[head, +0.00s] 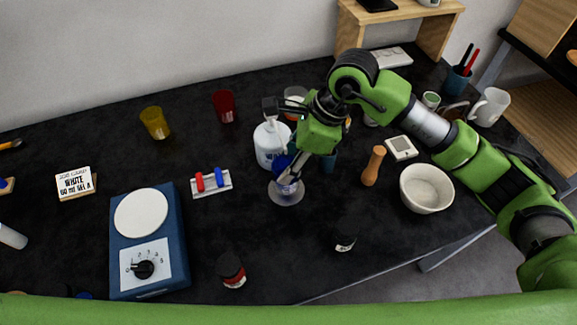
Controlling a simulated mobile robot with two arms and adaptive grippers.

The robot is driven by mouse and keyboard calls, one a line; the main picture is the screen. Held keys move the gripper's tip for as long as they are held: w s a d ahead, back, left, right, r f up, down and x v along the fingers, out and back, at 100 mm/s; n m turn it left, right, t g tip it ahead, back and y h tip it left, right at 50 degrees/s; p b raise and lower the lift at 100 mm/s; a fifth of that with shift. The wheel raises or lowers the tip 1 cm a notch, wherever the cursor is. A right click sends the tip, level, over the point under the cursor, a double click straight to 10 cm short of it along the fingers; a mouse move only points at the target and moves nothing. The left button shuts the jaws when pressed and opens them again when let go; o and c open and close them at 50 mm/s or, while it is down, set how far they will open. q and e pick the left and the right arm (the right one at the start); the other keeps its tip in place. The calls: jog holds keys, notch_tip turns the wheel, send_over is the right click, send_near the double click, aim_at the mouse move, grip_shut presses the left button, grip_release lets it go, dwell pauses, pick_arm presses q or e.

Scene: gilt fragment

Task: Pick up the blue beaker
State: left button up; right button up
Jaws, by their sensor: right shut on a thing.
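The blue beaker (282,166) is at the fingers of my right gripper (287,176), in the middle of the table. The gripper is shut on it, and the fingers and wrist hide part of it. It is just above or at a clear round glass dish (286,197); I cannot tell whether they touch. My right arm comes in from the right and reaches down over the table. My left gripper is not in view.
A white pump bottle (266,150) stands close behind the beaker. A wooden pestle (373,167) and a white bowl (426,189) are to the right. A red and blue item rack (211,184) and a blue hotplate (145,273) are left. Dark jars (231,270) stand in front.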

jog(key=shift+r+b, duration=0.35)
jog(key=shift+r, duration=0.4)
jog(key=s+d+b, duration=0.2)
jog(key=s, duration=0.6)
jog(key=s+d+b, duration=0.3)
jog(key=s, duration=0.6)
jog(key=shift+d+b, duration=0.25)
jog(key=shift+b, duration=0.05)
dwell(0.5)
